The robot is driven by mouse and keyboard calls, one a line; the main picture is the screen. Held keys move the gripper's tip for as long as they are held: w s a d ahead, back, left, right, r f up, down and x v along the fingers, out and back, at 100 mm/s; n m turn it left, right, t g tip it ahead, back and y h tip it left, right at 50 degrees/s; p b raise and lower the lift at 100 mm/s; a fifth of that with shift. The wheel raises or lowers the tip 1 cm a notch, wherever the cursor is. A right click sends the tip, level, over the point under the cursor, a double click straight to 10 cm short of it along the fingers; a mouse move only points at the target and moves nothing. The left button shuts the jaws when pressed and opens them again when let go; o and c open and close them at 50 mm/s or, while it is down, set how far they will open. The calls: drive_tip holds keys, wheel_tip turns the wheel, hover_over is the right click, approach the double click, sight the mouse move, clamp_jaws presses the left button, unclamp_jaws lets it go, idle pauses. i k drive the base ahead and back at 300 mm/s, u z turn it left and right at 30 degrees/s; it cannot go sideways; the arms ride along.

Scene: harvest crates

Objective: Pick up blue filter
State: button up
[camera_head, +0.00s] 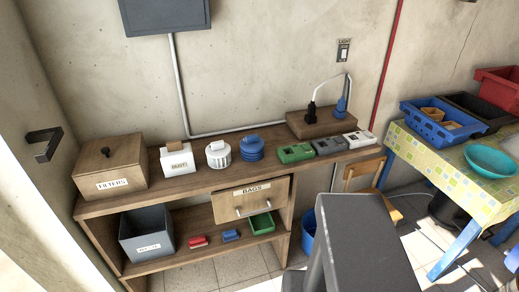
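A round, ribbed blue piece (251,149) that looks like the blue filter stands on the top of a wooden shelf unit (140,199), right of a similar white ribbed piece (218,155). A closed wooden box labelled FILTERS (112,186) with a dark knob sits at the left end of the same top. A small blue item (231,236) lies on the lower shelf beside a red one (198,241). My gripper is not in view. A large dark block, perhaps part of my body, fills the lower middle.
A white box labelled DUST (180,168), a green block (294,153), a grey block (329,147) and a white block (360,139) line the shelf top. A drawer labelled BAGS (240,206) hangs below. A cloth-covered table (485,203) stands right. A chair (366,171) stands between.

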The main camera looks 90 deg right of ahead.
sight(251, 146)
drive_tip(key=z, duration=1.65)
